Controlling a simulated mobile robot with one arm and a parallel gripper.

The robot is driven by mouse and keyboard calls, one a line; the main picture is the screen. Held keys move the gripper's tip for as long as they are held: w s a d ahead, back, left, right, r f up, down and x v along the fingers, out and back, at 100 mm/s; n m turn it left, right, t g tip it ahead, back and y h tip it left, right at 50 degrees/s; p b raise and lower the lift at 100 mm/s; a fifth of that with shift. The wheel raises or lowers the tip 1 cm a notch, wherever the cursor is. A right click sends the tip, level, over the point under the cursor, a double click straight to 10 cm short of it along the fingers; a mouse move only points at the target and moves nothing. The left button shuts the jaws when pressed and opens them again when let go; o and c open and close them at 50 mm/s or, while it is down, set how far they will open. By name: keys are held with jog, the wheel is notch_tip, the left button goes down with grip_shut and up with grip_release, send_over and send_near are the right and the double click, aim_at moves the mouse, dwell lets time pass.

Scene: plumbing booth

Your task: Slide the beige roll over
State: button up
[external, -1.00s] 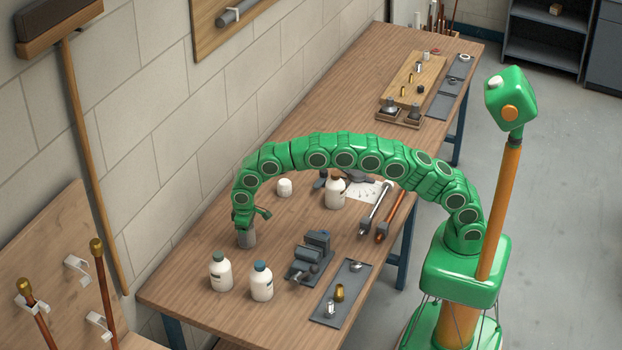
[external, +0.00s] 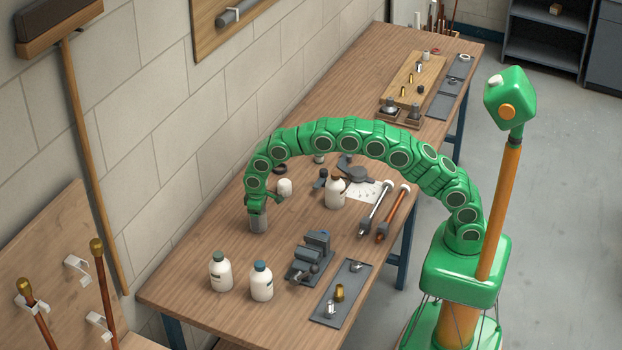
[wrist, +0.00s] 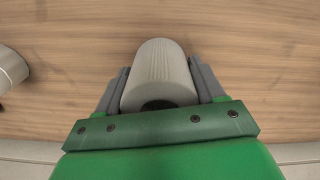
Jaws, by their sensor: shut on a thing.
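The beige roll (wrist: 158,72), a rounded cylinder with a dark hole at its near end, sits between the two grey fingers of my gripper (wrist: 160,80) in the wrist view. The fingers touch it on both sides. In the external view my gripper (external: 258,221) points down low over the wooden bench (external: 200,245), between the white bottles and a small white container. There the roll is largely hidden by the fingers, and I cannot tell whether it touches the bench top.
A small white container (external: 285,187) stands just behind and right of my gripper. Two white bottles, one at left (external: 220,271) and one beside it (external: 261,281), stand in front. A dark vise (external: 311,256) is to the right. The bench's left part by the wall is clear.

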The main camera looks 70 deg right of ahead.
jog(key=shift+d, duration=4.3)
jog(key=o, duration=1.2)
jog(key=shift+c, duration=0.2)
notch_tip(320, 180, up, 8)
jog(key=shift+f, duration=0.1)
